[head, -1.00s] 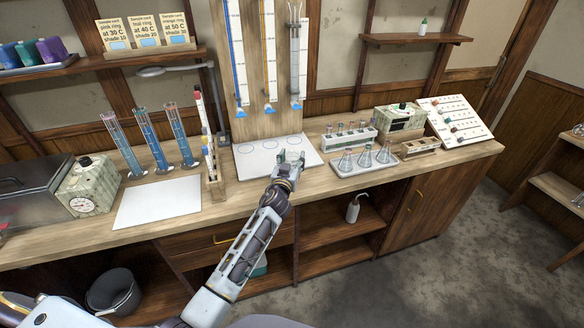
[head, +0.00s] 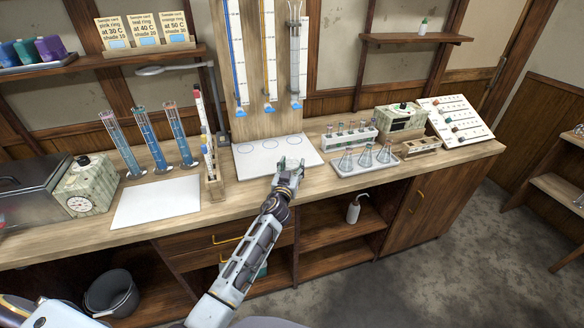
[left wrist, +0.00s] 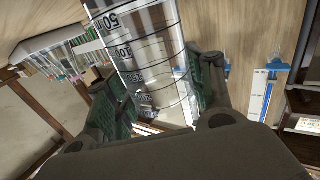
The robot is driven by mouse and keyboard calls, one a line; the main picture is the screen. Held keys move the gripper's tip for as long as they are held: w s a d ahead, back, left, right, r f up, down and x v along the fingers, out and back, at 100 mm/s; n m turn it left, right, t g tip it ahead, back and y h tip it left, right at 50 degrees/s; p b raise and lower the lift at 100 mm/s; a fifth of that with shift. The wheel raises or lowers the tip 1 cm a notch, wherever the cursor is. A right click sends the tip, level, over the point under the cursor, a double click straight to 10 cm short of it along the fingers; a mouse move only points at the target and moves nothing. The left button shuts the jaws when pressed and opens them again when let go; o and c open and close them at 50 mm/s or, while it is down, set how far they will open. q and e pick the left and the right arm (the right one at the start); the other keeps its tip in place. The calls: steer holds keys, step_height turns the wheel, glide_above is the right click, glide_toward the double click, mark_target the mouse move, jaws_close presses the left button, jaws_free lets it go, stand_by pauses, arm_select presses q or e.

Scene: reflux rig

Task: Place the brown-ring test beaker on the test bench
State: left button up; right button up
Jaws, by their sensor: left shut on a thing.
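My left gripper (head: 291,166) is over the front right part of a white board with ring outlines (head: 248,166) on the bench (head: 330,190). In the left wrist view the gripper (left wrist: 160,88) is shut on a clear glass beaker (left wrist: 150,50) with black graduation lines and numbers, between its two green pads. The beaker looks tilted in that view. I cannot make out a brown ring on it. In the head view the glass is too faint to tell whether it touches the board. My right gripper is not in view.
A tray of conical flasks (head: 338,172) stands right of the board, with a test tube rack (head: 347,140) behind. A rack of thin tubes (head: 214,178) stands close left. Tall blue cylinders (head: 150,140) and a white sheet (head: 157,202) are further left.

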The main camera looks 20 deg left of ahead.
arm_select(q)
steer(key=o, duration=1)
steer(key=shift+o, duration=0.3)
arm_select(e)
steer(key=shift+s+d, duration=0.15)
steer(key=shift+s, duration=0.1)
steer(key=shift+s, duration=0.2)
arm_select(q)
steer(key=shift+r, duration=0.2)
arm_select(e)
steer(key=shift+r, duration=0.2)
arm_select(q)
steer(key=shift+s+d+f, duration=0.1)
steer(key=shift+s, duration=1.25)
steer(key=shift+s+d, duration=0.1)
steer(key=shift+s, duration=1.2)
steer(key=shift+s+d, duration=0.1)
steer(key=shift+s, duration=1.4)
steer(key=s, duration=0.3)
steer(key=shift+s+d+b, duration=0.1)
steer(key=shift+s+b, duration=0.2)
steer(key=shift+s, duration=0.05)
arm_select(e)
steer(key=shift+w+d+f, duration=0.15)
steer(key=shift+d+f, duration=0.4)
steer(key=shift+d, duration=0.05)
